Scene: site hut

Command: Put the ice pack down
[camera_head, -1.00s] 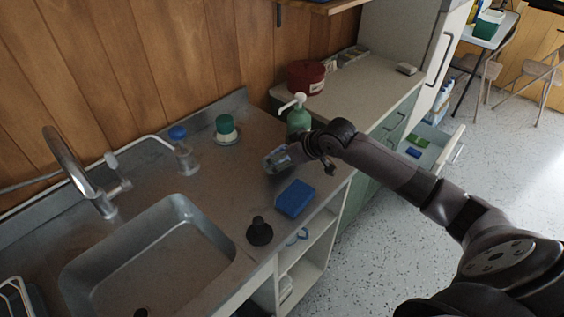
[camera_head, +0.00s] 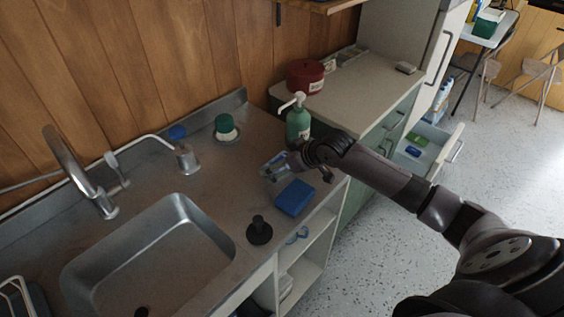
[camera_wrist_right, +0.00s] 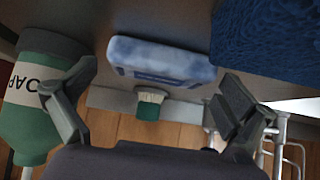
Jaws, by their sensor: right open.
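The ice pack, a pale white-and-blue flat pack (camera_head: 271,161), lies on the steel counter just behind the blue sponge-like block. It shows larger in the right wrist view (camera_wrist_right: 160,60), lying beyond the fingertips. My right gripper (camera_head: 288,168) is open, with its fingers just to the right of the pack. In the wrist view the two fingers (camera_wrist_right: 155,103) are spread wide, one on each side of the pack's near edge, and nothing is held between them. My left gripper is not in view.
A green pump bottle (camera_head: 298,124) stands close behind my right gripper. The blue block (camera_head: 294,197) and a black plunger-like object (camera_head: 259,231) stand near the counter's front edge. A green-topped brush (camera_head: 225,127) stands at the back; the sink (camera_head: 160,250) is to the left.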

